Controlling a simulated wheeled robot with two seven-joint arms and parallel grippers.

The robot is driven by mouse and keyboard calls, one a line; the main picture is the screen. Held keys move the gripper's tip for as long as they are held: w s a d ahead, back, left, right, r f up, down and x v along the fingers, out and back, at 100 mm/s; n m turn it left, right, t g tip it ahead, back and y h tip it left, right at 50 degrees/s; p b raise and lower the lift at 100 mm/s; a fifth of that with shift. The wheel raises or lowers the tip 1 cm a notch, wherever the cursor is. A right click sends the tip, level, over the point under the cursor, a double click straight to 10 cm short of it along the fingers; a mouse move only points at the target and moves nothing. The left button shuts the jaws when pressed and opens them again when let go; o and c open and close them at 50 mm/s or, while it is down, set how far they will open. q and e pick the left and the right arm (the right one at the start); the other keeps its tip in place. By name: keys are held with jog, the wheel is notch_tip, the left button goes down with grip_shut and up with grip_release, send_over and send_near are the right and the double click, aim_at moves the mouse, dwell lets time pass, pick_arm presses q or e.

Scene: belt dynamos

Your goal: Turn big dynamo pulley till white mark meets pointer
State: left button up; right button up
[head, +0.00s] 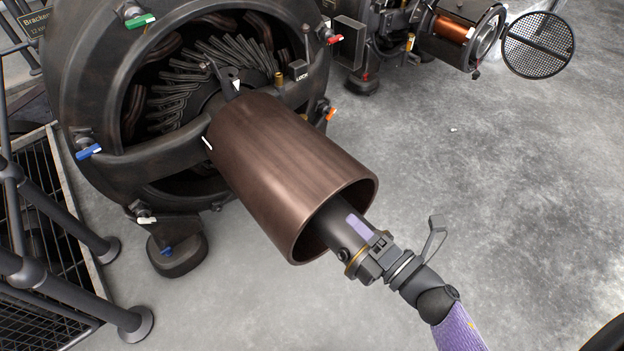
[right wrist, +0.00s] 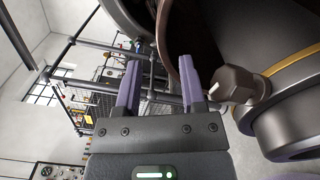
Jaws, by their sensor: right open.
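The big dynamo (head: 95,110) stands at the upper left in the head view. Its brown drum pulley (head: 290,165) points toward the lower right. A short white mark (head: 207,143) is on the pulley's far edge, at its left side. The white pointer (head: 237,86) is above the pulley's far end, up and right of the mark and apart from it. My right gripper (head: 357,226) is at the pulley's open near end, beside the dark shaft. In the right wrist view its purple fingers (right wrist: 160,85) are apart, with nothing seen held. My left gripper is out of view.
A hex bolt (right wrist: 238,85) and a gold-ringed shaft (right wrist: 285,105) are close right of the fingers. Coloured taps and a LOCK block (head: 299,71) sit on the dynamo frame. Railings (head: 70,215) stand left. A smaller machine (head: 460,30) is behind.

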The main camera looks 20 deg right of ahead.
aim_at(329, 199)
jog(key=b+x, duration=0.2)
jog(key=x, duration=0.8)
jog(key=shift+w+f, duration=0.1)
jog(key=shift+f, duration=0.05)
jog(key=shift+w+a, duration=0.1)
jog(key=shift+w, duration=0.2)
jog(key=c, duration=0.6)
grip_shut()
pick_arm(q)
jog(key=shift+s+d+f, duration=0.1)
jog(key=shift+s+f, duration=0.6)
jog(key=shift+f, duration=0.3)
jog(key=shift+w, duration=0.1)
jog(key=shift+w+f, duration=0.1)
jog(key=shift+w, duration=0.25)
